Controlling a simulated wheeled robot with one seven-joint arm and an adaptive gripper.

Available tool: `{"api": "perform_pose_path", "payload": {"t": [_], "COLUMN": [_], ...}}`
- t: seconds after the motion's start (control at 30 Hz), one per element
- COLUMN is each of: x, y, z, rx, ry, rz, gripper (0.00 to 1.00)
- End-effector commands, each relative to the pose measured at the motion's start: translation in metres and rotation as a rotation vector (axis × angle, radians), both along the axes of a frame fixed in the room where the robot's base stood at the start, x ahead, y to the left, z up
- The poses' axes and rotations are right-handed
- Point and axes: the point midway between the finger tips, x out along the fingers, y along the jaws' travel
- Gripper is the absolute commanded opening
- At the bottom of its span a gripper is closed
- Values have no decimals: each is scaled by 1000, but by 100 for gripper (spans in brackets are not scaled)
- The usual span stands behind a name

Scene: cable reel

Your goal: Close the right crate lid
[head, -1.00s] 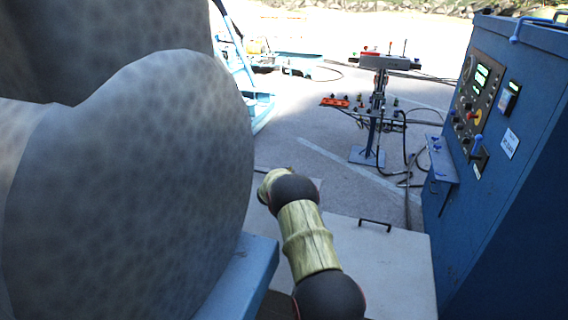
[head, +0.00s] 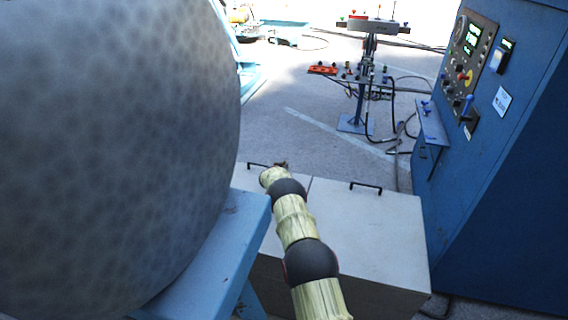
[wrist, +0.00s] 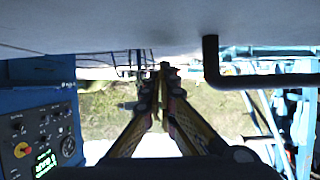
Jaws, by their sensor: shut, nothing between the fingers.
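The crate has two pale grey lids. The right crate lid (head: 372,222) looks flat and down on the crate, with a black handle (head: 366,187) near its far edge. The left lid (head: 250,183) also looks flat, with its own black handle (head: 258,165), partly hidden by my arm. My gripper (head: 281,164) is at the far edge of the crate, near the seam between the lids, small and mostly hidden behind my wrist. In the wrist view my gripper (wrist: 163,68) is shut and empty, with a pale lid surface above it and a black handle (wrist: 212,65) to its right.
A large grey mottled rounded body (head: 110,150) on a blue frame (head: 220,250) fills the left. A blue control cabinet (head: 510,180) stands close at the right. A blue stand with hoses (head: 365,80) is beyond the crate. Open pavement lies between.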

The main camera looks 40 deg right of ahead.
Motion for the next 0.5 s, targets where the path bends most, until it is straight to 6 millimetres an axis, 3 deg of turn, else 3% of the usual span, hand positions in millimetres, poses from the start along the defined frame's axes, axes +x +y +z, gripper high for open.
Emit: {"api": "perform_pose_path", "payload": {"t": [0.13, 0.5], "x": [1, 0], "y": [-1, -1], "z": [-16, -25], "rx": [-1, 0], "ry": [-2, 0], "rz": [0, 0], "gripper": [0, 0]}}
